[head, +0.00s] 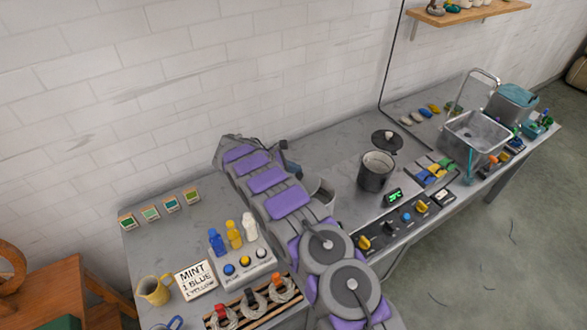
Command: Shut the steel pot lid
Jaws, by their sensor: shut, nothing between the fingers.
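The steel pot (376,173) stands on the worktop right of my arm, with its mouth uncovered and dark inside. Its dark round lid (387,141) with a small knob is raised at the pot's far side, tilted back toward the wall. I cannot tell from here how the lid joins the pot. My arm, grey with purple pads, rises from the bottom of the head view toward the wall, left of the pot. My gripper cannot be made out; the upper arm hides that area. A small blue-grey shape shows just right of the arm, and I cannot tell what it is.
A grey vessel (321,190) stands partly behind my arm. A control panel (403,221) with knobs and a green display lies in front of the pot. A basin (475,137) and colour tray (432,173) are to the right. Bottles (234,235) and a yellow mug (153,290) stand left.

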